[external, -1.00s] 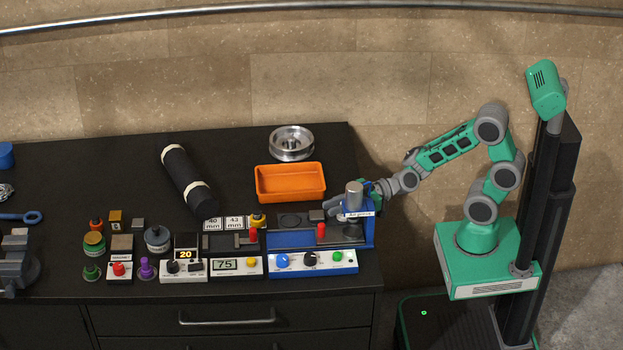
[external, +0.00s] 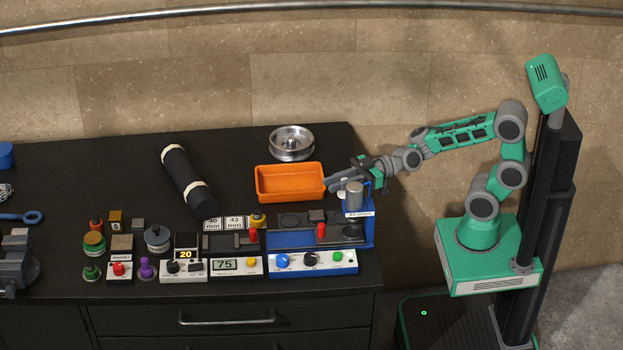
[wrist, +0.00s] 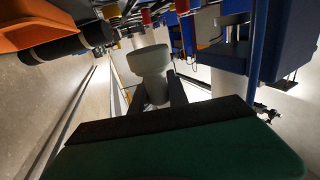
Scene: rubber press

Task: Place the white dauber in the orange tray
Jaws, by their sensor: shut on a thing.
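The orange tray (external: 290,197) sits on the black bench, empty as far as I can see; an orange shape at the top left of the wrist view (wrist: 40,22) looks like it. My gripper (external: 338,184) is just right of the tray, behind the blue press. In the wrist view my gripper (wrist: 158,98) is shut on the pale white dauber (wrist: 150,62), with its wide round head beyond the fingers. In the external view I cannot clearly make out the dauber against the fingers and the press.
The blue press (external: 365,230) with its grey cylinder (external: 354,195) stands close in front of my gripper. A black roll (external: 187,180) lies to the left. Bare bench lies between roll and tray.

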